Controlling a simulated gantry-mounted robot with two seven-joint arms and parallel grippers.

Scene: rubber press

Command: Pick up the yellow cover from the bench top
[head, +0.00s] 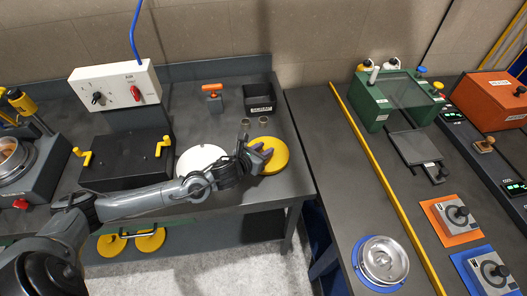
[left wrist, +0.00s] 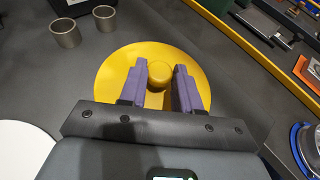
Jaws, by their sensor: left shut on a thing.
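The yellow cover (head: 275,160) is a round disc with a knob, lying on the bench top (head: 215,125) near its right end. It also shows in the left wrist view (left wrist: 113,72), where its round knob (left wrist: 160,73) sits between the purple fingers. My left gripper (head: 264,154) is over the cover, its fingers shut on the knob (left wrist: 160,88). The cover looks flat on the bench; I cannot tell if it is raised at all. The fingers hide part of it. My right gripper is in neither view.
A white disc (head: 193,162) lies left of the cover, partly under my left arm. Two metal rings (head: 263,121) and a black bin (head: 259,99) stand behind it. A black press with yellow handles (head: 120,162) is to the left. A second bench (head: 340,160) with equipment stands right.

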